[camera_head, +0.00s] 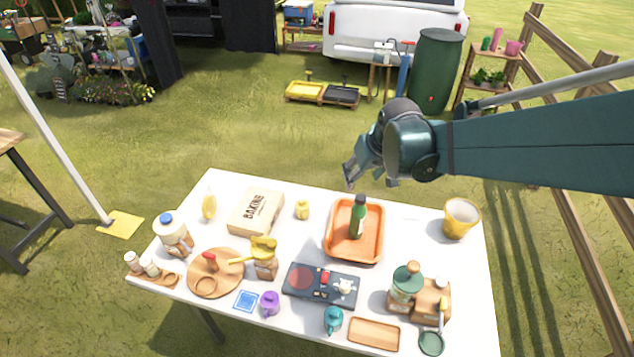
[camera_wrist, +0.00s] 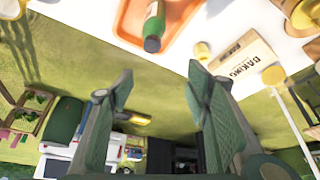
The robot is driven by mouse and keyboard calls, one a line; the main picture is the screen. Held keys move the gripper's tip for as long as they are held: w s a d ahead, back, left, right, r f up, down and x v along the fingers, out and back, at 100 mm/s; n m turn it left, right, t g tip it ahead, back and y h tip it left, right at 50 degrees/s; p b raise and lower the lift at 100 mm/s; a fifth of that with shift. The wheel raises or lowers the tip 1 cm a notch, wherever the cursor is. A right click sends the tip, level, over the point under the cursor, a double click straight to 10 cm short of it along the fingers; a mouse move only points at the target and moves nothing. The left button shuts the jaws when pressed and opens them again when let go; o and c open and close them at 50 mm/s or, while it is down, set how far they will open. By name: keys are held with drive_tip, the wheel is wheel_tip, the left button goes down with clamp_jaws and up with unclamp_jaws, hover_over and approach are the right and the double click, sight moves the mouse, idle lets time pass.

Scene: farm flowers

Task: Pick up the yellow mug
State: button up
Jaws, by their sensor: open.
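A small yellow mug (camera_head: 302,210) stands on the white table near its far edge, between the baking box and the orange tray. It also shows in the wrist view (camera_wrist: 202,51), near the table edge, beyond the fingertips and to the right of the bottle. My gripper (camera_head: 350,174) is open and empty, above the far side of the table, up and to the right of the mug in the head view. In the wrist view the two fingers (camera_wrist: 160,80) are spread wide with grass between them. The mug's handle is too small to make out.
An orange tray (camera_head: 329,244) with a green bottle (camera_head: 357,218) stands right of the mug. A baking box (camera_head: 254,212) stands left. A larger yellow pot (camera_head: 460,218) is at the right. Purple (camera_head: 270,303) and teal (camera_head: 333,319) mugs are near the front edge.

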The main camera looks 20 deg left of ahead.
drive_tip(key=w+a+f+n+g, duration=0.15)
drive_tip(key=w+a+f, duration=0.25)
drive_tip(key=a+f, duration=0.65)
drive_tip(key=n+b, duration=0.1)
drive_tip(key=n, duration=0.1)
hover_over(302, 200)
drive_tip(key=s+d, duration=0.2)
drive_tip(key=shift+m+y, duration=0.25)
drive_tip(key=shift+y, duration=0.05)
wheel_tip(302, 200, down, 6)
drive_tip(key=shift+s+a+f, duration=0.1)
drive_tip(key=shift+a+f, duration=0.05)
drive_tip(key=shift+f, duration=0.1)
drive_tip(key=shift+f, duration=0.1)
drive_tip(key=shift+x, duration=1.2)
drive_tip(key=shift+f, duration=0.1)
drive_tip(key=shift+b+x, duration=0.5)
drive_tip(key=shift+x, duration=2)
drive_tip(key=shift+c, duration=0.5)
